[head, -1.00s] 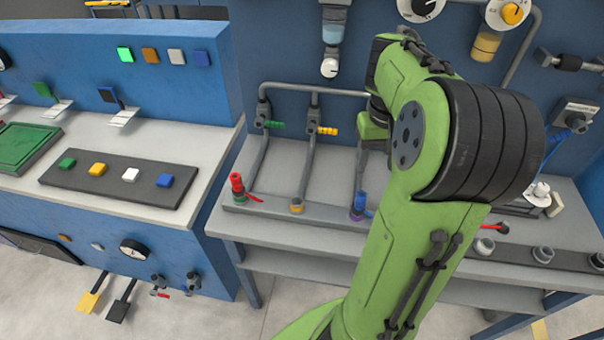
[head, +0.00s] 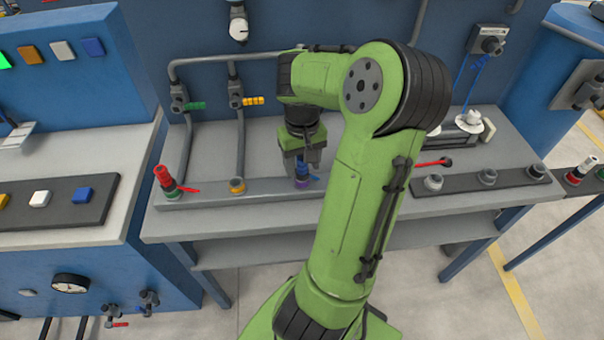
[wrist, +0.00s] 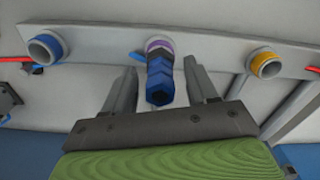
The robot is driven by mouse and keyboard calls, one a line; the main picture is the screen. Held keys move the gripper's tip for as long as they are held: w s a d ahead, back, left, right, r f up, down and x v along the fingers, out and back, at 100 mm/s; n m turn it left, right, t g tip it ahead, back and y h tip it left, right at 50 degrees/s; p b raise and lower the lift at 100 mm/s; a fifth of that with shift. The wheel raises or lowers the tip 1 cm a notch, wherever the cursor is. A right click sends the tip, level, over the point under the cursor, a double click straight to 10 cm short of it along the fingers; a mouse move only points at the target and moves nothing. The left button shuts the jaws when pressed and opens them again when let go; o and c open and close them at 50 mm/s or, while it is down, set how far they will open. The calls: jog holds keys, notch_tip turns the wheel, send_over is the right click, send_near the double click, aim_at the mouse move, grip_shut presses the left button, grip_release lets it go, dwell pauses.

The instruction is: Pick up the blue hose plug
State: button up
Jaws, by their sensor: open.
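The blue hose plug (wrist: 160,82) sits in a purple-ringed socket (wrist: 159,45) on the grey rail, seen in the wrist view. My gripper (wrist: 160,70) is open, with one dark finger on each side of the plug and a visible gap to each. Nothing is held. In the head view, my gripper (head: 303,163) points down over the purple-ringed socket (head: 302,184). A little of the blue plug (head: 303,172) shows there, and the rest is hidden by the gripper.
A red plug (head: 164,176) and a yellow-ringed socket (head: 237,185) are left on the same rail. Grey pipes with green (head: 195,106) and yellow (head: 253,101) handles rise behind. A dark rail (head: 460,183) with several grey sockets lies right of my arm.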

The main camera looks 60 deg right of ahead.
jog(key=shift+f, duration=0.1)
jog(key=shift+c, duration=0.4)
grip_shut()
notch_tip(320, 180, up, 10)
jog(key=p, duration=0.4)
notch_tip(320, 180, up, 8)
jog(key=p, duration=0.8)
